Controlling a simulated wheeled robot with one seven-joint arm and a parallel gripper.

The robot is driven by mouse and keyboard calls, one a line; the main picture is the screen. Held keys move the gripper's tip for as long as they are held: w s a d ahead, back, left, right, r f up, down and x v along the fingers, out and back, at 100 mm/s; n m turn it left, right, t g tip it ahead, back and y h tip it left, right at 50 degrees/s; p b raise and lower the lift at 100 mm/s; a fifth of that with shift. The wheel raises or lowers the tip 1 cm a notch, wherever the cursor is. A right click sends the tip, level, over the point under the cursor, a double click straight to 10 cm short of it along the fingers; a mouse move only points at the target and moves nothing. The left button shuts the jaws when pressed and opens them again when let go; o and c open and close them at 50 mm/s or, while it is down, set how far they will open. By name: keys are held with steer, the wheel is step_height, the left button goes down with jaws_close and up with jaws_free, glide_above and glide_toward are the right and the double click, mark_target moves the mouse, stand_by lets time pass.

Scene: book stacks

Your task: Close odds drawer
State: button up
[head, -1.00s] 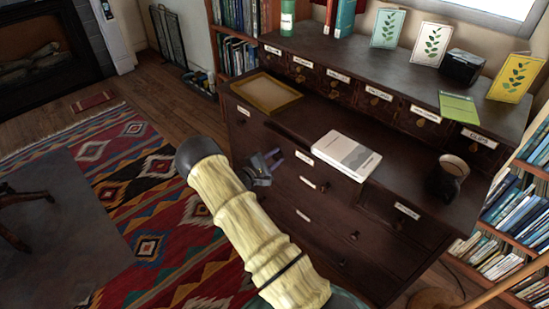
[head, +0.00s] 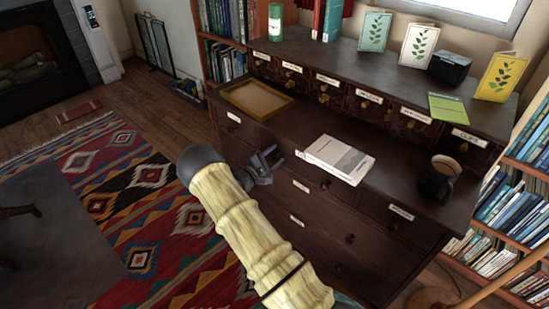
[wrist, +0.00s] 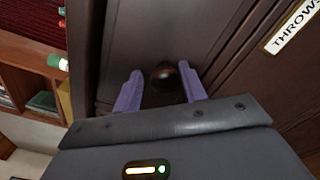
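The dark wooden chest (head: 330,240) has several labelled drawers below its worktop. My gripper (head: 279,160) is at the upper front of the chest, left of the white book on the worktop. In the wrist view, my gripper's two purple fingers (wrist: 160,90) are apart, with a round dark knob (wrist: 165,75) between them on a dark drawer front (wrist: 150,35). I cannot tell whether they touch it. A label reading "THROWS" (wrist: 291,24) is on a neighbouring front at right. No label reading "odds" is legible. My gripper partly hides the upper middle drawer; how far it stands out is unclear.
On the worktop are a yellow-rimmed tray (head: 232,94), a white book (head: 336,158) and a dark mug (head: 438,180). A bookcase (head: 515,215) stands close at right. Open floor with a patterned rug (head: 120,215) lies left of the chest.

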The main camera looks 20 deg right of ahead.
steer(key=shift+s+d+f, duration=0.3)
steer(key=shift+d+f, duration=0.05)
steer(key=shift+a, duration=0.1)
steer(key=p+v, duration=0.2)
steer(key=v, duration=1.5)
steer(key=shift+w+a+r, duration=0.15)
steer(key=shift+a+r, duration=0.05)
steer(key=shift+a, duration=0.2)
